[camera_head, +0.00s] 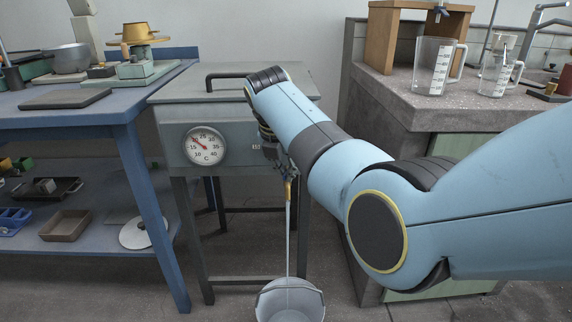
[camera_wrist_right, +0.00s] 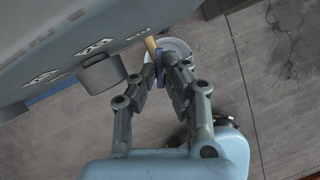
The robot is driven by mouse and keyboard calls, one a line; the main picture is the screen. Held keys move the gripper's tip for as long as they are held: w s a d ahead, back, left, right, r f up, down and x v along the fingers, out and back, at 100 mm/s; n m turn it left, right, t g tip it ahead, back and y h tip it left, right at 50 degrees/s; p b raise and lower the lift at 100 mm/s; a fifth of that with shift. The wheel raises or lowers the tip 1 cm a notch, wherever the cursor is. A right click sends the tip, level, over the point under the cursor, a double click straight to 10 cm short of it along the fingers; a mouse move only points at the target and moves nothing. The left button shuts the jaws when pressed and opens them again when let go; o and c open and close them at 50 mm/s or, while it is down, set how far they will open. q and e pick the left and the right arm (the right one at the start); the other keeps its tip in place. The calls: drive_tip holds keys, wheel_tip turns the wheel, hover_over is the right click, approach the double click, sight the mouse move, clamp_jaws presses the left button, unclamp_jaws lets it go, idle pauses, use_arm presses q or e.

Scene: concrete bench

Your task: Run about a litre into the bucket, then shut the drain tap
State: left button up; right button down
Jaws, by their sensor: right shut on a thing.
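The tank (camera_head: 185,95) stands on dark legs, with a round dial (camera_head: 205,146) on its front. My right gripper (camera_head: 286,168) is at the tank's lower front, shut on the drain tap's handle; the arm and fingers hide much of the tap. The brass spout (camera_head: 288,190) shows just below the fingers. A thin stream (camera_head: 288,235) runs from it down into the grey bucket (camera_head: 262,305) on the floor. In the right wrist view, my fingertips (camera_wrist_right: 171,66) close at the tap, with the bucket's pale rim (camera_wrist_right: 183,46) below. The water level is unclear. My left gripper is out of view.
A blue bench (camera_head: 130,118) with a pan, scales and trays stands left of the tank. A stone counter (camera_head: 410,105) at the right holds clear measuring jugs (camera_head: 432,68). My right arm crosses the front of the counter. Floor around the bucket looks clear.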

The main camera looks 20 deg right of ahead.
drive_tip(key=shift+r+m+p, duration=0.4)
drive_tip(key=shift+r+p, duration=0.05)
drive_tip(key=shift+p, duration=0.15)
drive_tip(key=shift+f+m+p, duration=0.15)
drive_tip(key=shift+m+p, duration=0.15)
drive_tip(key=shift+p, duration=0.05)
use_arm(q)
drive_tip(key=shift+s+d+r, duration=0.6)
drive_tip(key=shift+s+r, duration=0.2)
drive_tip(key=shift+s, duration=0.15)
use_arm(e)
drive_tip(key=shift+a+f+m+g+h, duration=0.1)
drive_tip(key=shift+f+m+g+h, duration=0.25)
drive_tip(key=shift+m, duration=0.35)
drive_tip(key=c, duration=1.4)
unclamp_jaws()
drive_tip(key=shift+c, duration=0.2)
